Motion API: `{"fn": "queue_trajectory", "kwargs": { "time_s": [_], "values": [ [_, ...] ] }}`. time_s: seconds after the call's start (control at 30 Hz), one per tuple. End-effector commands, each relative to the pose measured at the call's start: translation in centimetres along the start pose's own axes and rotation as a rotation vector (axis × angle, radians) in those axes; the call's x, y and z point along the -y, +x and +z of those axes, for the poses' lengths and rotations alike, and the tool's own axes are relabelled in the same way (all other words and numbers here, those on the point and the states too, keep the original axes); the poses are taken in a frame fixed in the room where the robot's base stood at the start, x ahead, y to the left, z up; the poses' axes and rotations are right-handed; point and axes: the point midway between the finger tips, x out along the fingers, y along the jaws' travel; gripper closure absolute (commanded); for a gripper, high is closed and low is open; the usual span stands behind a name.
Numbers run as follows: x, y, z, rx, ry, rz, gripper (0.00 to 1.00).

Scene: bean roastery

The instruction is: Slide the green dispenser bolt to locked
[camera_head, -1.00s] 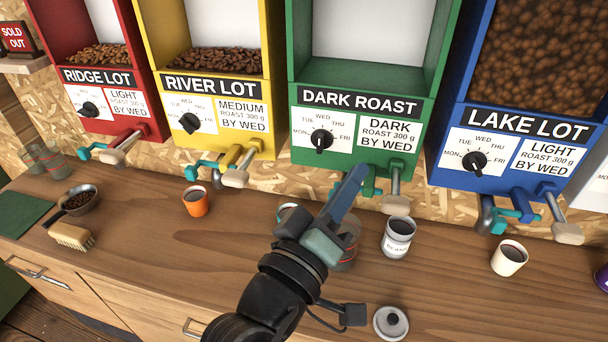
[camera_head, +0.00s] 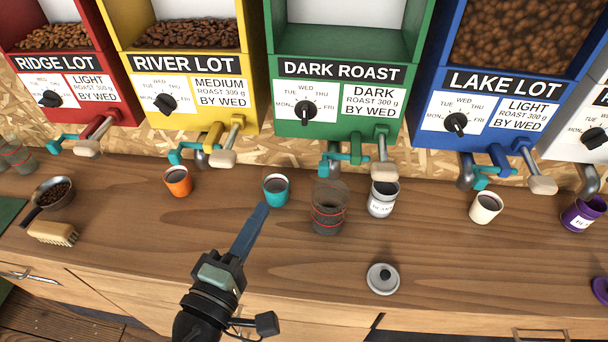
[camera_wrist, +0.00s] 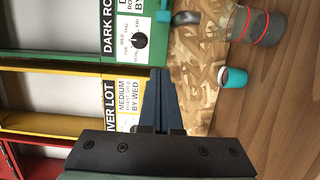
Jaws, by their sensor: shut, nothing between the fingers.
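The green dispenser (camera_head: 340,75), labelled DARK ROAST, stands against the back wall, its hopper looking empty in the part I see. Its teal bolt (camera_head: 345,156) lies under the body, beside the metal spout and a lever with a beige knob (camera_head: 385,168). I cannot tell from here whether the bolt is at its locked end. My gripper (camera_head: 262,208) is shut and empty over the counter, in front of and below the bolt, apart from it. In the wrist view, my gripper (camera_wrist: 158,72) points toward the dispensers, and the green dispenser (camera_wrist: 70,35) is at upper left.
A teal cup (camera_head: 276,190), a glass with red bands (camera_head: 328,215) and a beans can (camera_head: 382,200) stand below the green dispenser. An orange cup (camera_head: 177,181) is left, a cream cup (camera_head: 486,208) right. A lid (camera_head: 383,278) lies in front.

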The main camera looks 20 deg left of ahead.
Motion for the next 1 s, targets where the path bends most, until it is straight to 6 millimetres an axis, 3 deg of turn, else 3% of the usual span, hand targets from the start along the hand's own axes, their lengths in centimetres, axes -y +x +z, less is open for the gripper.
{"fn": "queue_trajectory", "kwargs": {
  "time_s": [0.47,0.7,1.0],
  "values": [
    [-0.4,9.3,0.1,0.003,0.002,0.001,1.0],
    [-0.3,10.0,3.3,0.004,0.001,-0.001,1.0],
    [0.0,10.1,4.0,0.001,0.003,-0.001,1.0]
  ]
}}
